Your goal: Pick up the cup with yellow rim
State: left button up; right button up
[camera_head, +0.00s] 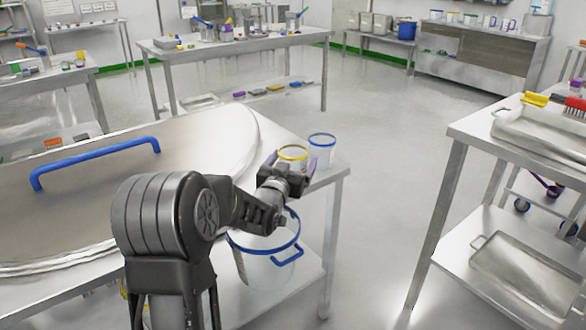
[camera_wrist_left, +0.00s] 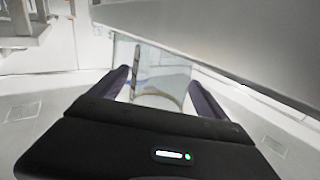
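The cup with yellow rim (camera_head: 292,153) is a clear cup standing upright near the right end of the steel table. My left gripper (camera_head: 290,163) is at this cup, with one purple finger on each side of it. In the left wrist view the fingers (camera_wrist_left: 158,78) are spread wide, with a see-through cup wall (camera_wrist_left: 165,72) showing between and beyond them. I see no clear contact between fingers and cup. The wrist hides the lower part of the cup in the head view. My right gripper is not in view.
A blue-rimmed cup (camera_head: 322,140) stands close behind and right of the yellow-rimmed one. A large steel lid with a blue handle (camera_head: 95,160) fills the table's left. A blue-rimmed bucket (camera_head: 268,262) is on the lower shelf. Another table (camera_head: 480,130) stands right across clear floor.

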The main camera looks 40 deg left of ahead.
pick_arm(q)
jog(key=c, duration=1.3)
jog(key=shift+c, duration=0.2)
notch_tip(320, 180, up, 10)
jog(key=p, duration=0.2)
